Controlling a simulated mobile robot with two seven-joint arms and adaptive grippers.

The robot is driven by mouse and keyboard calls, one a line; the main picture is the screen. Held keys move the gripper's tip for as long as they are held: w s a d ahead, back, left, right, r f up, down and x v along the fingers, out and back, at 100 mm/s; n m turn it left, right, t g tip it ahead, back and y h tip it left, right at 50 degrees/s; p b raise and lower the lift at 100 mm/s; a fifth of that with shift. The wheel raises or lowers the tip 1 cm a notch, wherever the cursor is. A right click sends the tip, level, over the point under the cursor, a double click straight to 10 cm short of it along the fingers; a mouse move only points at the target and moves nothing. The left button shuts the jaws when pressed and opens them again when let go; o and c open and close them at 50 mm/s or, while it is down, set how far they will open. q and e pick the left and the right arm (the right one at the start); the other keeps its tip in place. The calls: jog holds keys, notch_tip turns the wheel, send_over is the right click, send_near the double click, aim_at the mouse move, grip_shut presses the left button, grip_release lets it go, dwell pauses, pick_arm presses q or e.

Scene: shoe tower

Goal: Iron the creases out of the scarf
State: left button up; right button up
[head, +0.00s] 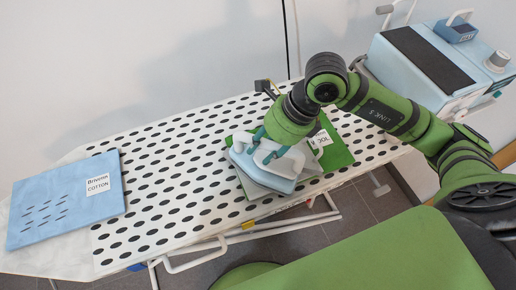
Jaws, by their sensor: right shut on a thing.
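My right gripper (268,148) is shut on a pale blue and white iron (268,178). The iron sits over a folded green cloth (338,155) near the middle right of the ironing board (170,190). A white label on the green cloth is partly hidden by my gripper. A flat grey surface shows beneath the iron; whether it is the soleplate or another layer is unclear. A blue folded cloth (60,215) with a "COTTON" label and short dark crease marks lies flat at the board's left end. I cannot tell which cloth is the scarf. My left gripper is out of view.
A light blue and grey steam station (430,65) stands at the right end of the board, behind my arm. A blue box with a handle (455,32) is on top of it. The dotted board between the two cloths is clear. A pale wall runs behind the board.

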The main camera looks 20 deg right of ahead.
jog(key=shift+d+f+b, duration=0.1)
jog(key=shift+d+b, duration=0.4)
jog(key=shift+d, duration=0.2)
jog(key=shift+d+f+b, duration=0.15)
jog(key=shift+d+b, duration=0.8)
jog(key=shift+d, duration=0.6)
jog(key=shift+d+b, duration=0.55)
jog(key=shift+d, duration=0.55)
